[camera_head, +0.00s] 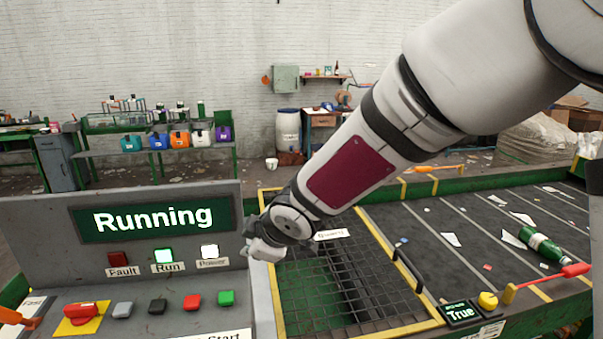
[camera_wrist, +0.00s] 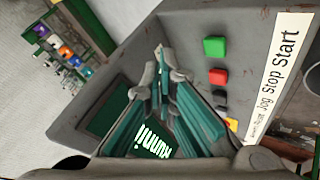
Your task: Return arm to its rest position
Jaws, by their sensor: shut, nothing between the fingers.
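My arm comes in from the upper right in the head view and reaches down to the left. My gripper (camera_head: 262,248) is at the right edge of the control panel (camera_head: 30,225), beside its display and above the button ledge. In the wrist view the fingers of my gripper (camera_wrist: 160,72) are together and empty, in front of the panel face. The display (camera_head: 145,217) reads "Running". I cannot tell whether the gripper touches the panel.
A green button (camera_head: 226,298) and a red button (camera_head: 191,302) sit on the ledge. A wire-mesh grate (camera_head: 345,290) lies right of the panel. The belt (camera_head: 455,225) holds a green bottle (camera_head: 541,244) and scraps. A small display (camera_head: 461,314) reads "True". Coloured bins stand behind.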

